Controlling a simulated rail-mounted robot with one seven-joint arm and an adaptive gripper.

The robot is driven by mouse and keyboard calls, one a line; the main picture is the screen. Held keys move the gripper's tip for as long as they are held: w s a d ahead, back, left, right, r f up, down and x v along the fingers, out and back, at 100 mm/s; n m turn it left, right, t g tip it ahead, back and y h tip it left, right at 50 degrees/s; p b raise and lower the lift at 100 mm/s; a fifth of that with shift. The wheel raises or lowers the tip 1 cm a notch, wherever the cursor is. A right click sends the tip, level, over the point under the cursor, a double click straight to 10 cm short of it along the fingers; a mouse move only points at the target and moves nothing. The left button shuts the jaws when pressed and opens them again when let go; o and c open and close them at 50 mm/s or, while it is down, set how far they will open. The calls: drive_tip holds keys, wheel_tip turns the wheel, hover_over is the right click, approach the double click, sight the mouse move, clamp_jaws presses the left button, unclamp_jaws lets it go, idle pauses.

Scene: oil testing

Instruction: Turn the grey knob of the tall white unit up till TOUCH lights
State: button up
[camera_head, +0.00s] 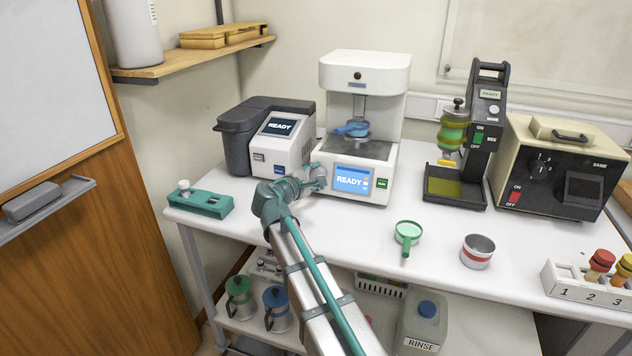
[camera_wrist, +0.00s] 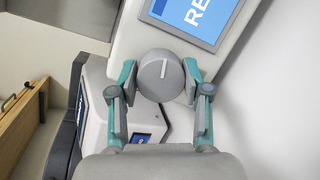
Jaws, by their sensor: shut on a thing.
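The tall white unit (camera_head: 365,75) stands at the back of the bench. Its blue screen (camera_head: 353,179) reads READY, and part of it shows in the wrist view (camera_wrist: 195,18). I see no TOUCH lit. A blue handled cup (camera_head: 352,129) is inside the unit. My gripper (camera_head: 316,177) is at the unit's front left edge. In the wrist view its two fingers are shut on the grey knob (camera_wrist: 160,76), one on each side. The knob's white mark points nearly upright in that picture. In the head view the gripper hides the knob.
A grey-and-white device (camera_head: 283,148) reading READY stands close to the left of my gripper. A mixer (camera_head: 483,130) and a beige box (camera_head: 553,165) stand farther right.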

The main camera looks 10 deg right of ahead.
drive_tip(key=m+g+b, duration=0.1)
drive_tip(key=m, duration=0.3)
drive_tip(key=shift+y+b, duration=0.3)
drive_tip(key=shift+b, duration=0.05)
drive_tip(key=m+b, duration=0.1)
drive_tip(key=m, duration=0.2)
drive_tip(key=shift+y, duration=0.4)
drive_tip(key=m+b, duration=0.1)
drive_tip(key=m, duration=0.1)
drive_tip(key=m+y+b, duration=0.1)
drive_tip(key=m, duration=0.2)
drive_tip(key=shift+d+g+y, duration=0.1)
drive_tip(key=shift+g+y, duration=0.2)
drive_tip(key=shift+g, duration=0.1)
drive_tip(key=shift+m+b, duration=0.3)
drive_tip(key=shift+m, duration=0.1)
drive_tip(key=o, duration=1.2)
drive_tip(key=shift+s+r, duration=0.1)
drive_tip(key=v, duration=1.2)
